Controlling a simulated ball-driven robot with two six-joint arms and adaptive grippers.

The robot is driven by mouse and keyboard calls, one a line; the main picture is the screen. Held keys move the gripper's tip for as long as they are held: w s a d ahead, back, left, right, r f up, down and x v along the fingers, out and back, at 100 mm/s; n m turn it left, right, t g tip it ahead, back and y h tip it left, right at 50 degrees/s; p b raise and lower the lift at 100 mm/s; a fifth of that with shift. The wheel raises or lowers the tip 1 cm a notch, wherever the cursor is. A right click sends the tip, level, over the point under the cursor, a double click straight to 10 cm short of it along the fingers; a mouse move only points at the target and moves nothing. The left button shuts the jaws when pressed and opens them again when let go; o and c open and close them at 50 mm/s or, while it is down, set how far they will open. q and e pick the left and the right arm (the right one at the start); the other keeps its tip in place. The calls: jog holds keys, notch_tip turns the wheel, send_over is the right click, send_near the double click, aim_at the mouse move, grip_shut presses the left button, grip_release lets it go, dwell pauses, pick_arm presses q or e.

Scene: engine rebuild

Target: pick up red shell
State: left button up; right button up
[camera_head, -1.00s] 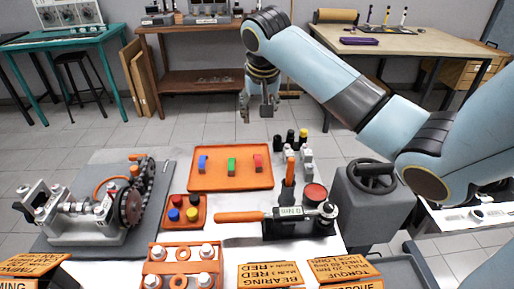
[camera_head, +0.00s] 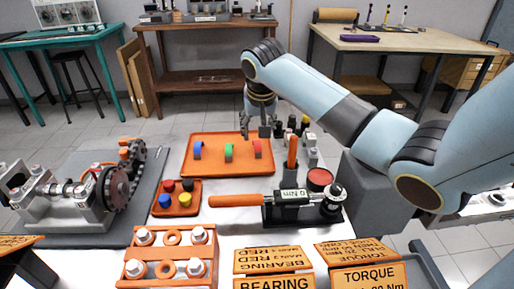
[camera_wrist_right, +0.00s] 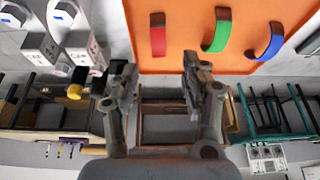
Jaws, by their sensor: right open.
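The red shell (camera_head: 257,148) is a small curved piece at the right end of the orange tray (camera_head: 226,170). It stands beside the green shell (camera_head: 229,153) and the blue shell (camera_head: 198,150). In the right wrist view the red shell (camera_wrist_right: 158,34) lies above and between my fingertips, apart from them. My right gripper (camera_head: 261,132) is open and empty above the tray's far right edge; its two fingers (camera_wrist_right: 157,70) show spread in the wrist view. My left gripper is not in view.
Black and yellow-topped pieces (camera_head: 292,124) stand close right of the tray. A torque wrench (camera_head: 236,200) in a black stand lies in front. A small orange tray of coloured caps (camera_head: 177,198) and a crankshaft assembly (camera_head: 80,190) are at left.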

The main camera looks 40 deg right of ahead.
aim_at(257, 141)
jog(key=x, duration=0.6)
jog(key=shift+d+b, duration=0.15)
jog(key=shift+b, duration=0.15)
jog(key=shift+c, duration=0.2)
grip_shut()
